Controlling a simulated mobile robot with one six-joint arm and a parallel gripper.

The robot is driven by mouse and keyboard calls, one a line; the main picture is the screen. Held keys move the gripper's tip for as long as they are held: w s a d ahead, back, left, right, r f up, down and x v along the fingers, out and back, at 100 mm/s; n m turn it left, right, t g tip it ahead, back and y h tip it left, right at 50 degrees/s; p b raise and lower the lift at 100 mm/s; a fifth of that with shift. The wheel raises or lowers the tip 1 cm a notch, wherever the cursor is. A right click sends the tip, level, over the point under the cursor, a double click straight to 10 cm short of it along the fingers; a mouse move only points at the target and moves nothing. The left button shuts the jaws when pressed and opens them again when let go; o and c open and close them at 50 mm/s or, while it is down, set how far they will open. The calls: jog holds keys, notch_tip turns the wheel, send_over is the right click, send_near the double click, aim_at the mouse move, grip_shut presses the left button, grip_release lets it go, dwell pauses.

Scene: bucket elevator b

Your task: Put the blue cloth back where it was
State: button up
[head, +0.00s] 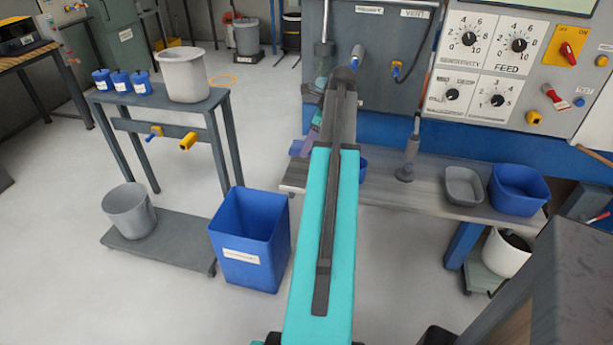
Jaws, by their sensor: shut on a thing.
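My arm reaches forward over the bench and hides much of my gripper (307,138), which shows only in part to the left of the arm's far end, above the bench's left end. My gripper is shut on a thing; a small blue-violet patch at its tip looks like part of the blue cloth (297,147). The cloth's shape and its contact with the bench are hidden. Another small blue patch (363,170) shows just right of my arm at bench height; I cannot tell what it is.
The grey bench (440,190) carries a grey tray (463,186), a blue bin (518,190) and an upright grey-handled tool (406,165). The control panel (500,60) rises behind. A tall blue bin (250,240) stands on the floor left of my arm, beside a grey stand (215,98).

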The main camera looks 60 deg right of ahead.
jog(key=shift+f+p, duration=0.4)
jog(key=shift+f, duration=2.75)
jog(key=shift+f, duration=0.1)
jog(key=shift+f, duration=1.75)
jog(key=shift+f+p, duration=0.1)
jog(key=shift+p, duration=0.2)
jog(key=o, duration=0.9)
jog(key=shift+o, duration=0.2)
jog(key=shift+b+v, duration=0.65)
jog(key=shift+v, duration=5.45)
jog(key=shift+w, duration=0.1)
